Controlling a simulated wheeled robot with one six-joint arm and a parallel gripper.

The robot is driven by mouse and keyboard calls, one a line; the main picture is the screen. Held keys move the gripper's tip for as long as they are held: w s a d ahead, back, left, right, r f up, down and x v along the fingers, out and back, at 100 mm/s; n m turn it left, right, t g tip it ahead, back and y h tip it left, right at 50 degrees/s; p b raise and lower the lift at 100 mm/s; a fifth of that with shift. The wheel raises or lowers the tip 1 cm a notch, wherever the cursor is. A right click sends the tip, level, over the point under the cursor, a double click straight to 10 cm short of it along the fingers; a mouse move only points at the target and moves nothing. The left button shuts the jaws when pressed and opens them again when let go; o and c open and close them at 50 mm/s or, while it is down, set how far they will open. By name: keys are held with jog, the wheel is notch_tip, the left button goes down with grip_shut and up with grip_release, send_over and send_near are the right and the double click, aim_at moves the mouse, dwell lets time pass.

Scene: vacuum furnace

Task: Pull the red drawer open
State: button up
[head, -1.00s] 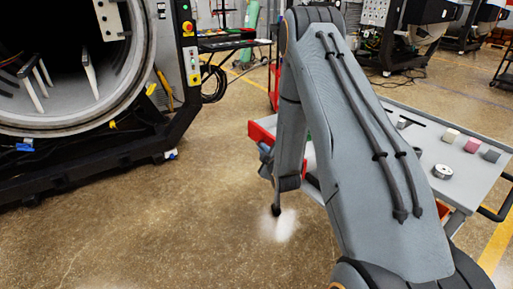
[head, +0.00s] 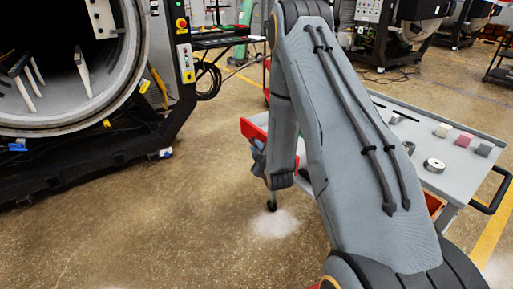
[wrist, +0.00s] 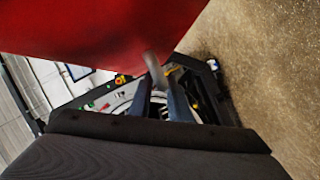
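The red drawer (wrist: 95,25) fills the upper left of the wrist view as a large, smooth red face. Its grey bar handle (wrist: 154,70) hangs between the tips of my gripper (wrist: 159,88). The two fingers look apart, with small gaps beside the handle, so I see no firm contact. In the head view the cart's red front (head: 253,130) shows at its left end. My arm hides much of the cart, and I cannot tell there how far the drawer is out. My gripper is only partly visible there, low beside the cart's left end.
The grey cart top (head: 415,120) carries small blocks (head: 463,139) and a metal ring (head: 434,165). A large round furnace (head: 75,110) stands open at the left. The floor (head: 150,220) between furnace and cart is clear.

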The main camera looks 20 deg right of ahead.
jog(key=v, duration=0.7)
jog(key=shift+b, duration=0.45)
jog(key=shift+s, duration=0.1)
